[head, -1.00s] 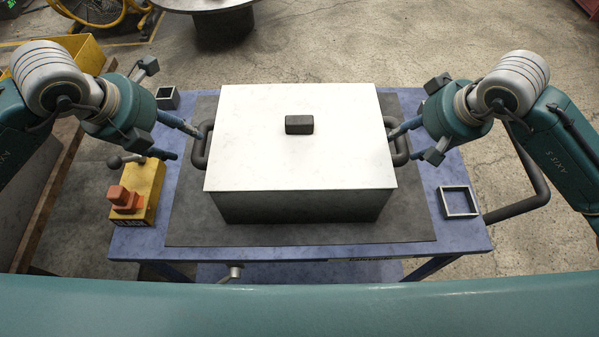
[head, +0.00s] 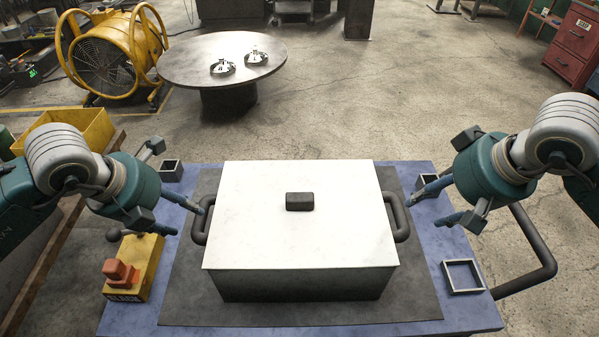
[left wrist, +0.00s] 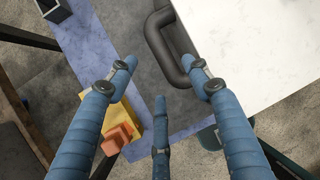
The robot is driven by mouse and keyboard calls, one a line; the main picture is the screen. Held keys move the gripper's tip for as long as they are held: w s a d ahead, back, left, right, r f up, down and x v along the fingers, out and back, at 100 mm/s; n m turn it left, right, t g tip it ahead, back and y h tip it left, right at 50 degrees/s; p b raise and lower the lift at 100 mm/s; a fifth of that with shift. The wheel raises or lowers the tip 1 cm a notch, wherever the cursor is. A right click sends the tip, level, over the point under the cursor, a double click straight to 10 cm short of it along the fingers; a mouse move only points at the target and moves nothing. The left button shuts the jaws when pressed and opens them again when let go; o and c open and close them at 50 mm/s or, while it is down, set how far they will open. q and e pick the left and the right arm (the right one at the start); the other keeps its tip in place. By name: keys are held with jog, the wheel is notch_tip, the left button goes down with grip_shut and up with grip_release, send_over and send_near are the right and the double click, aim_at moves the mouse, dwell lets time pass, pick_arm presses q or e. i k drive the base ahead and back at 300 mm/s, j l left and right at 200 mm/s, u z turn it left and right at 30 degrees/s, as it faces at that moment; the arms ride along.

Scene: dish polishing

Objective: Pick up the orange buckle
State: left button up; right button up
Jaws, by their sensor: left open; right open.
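An orange stepped piece (head: 118,272) sits on a yellow block (head: 140,260) at the left of the blue table; I cannot tell if it is the buckle. It also shows in the left wrist view (left wrist: 118,138). My left gripper (head: 187,218) is open and empty, by the left handle of the white-lidded box and up and right of the orange piece. In the left wrist view its fingers (left wrist: 159,75) are spread, with the dark handle (left wrist: 165,45) beyond. My right gripper (head: 424,209) is open and empty beside the right handle.
The box (head: 300,240) with a dark knob stands on a grey mat (head: 180,300) mid-table. A square frame (head: 462,276) lies at the right. A round table (head: 190,62) behind holds two metal items (head: 222,68). A yellow fan (head: 105,60) stands far left.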

aim_at(119, 275)
jog(key=k+l, duration=0.3)
jog(key=k, duration=0.15)
jog(key=k+l, duration=0.3)
jog(key=k, duration=0.15)
jog(key=k+l, duration=0.25)
jog(key=k, duration=0.25)
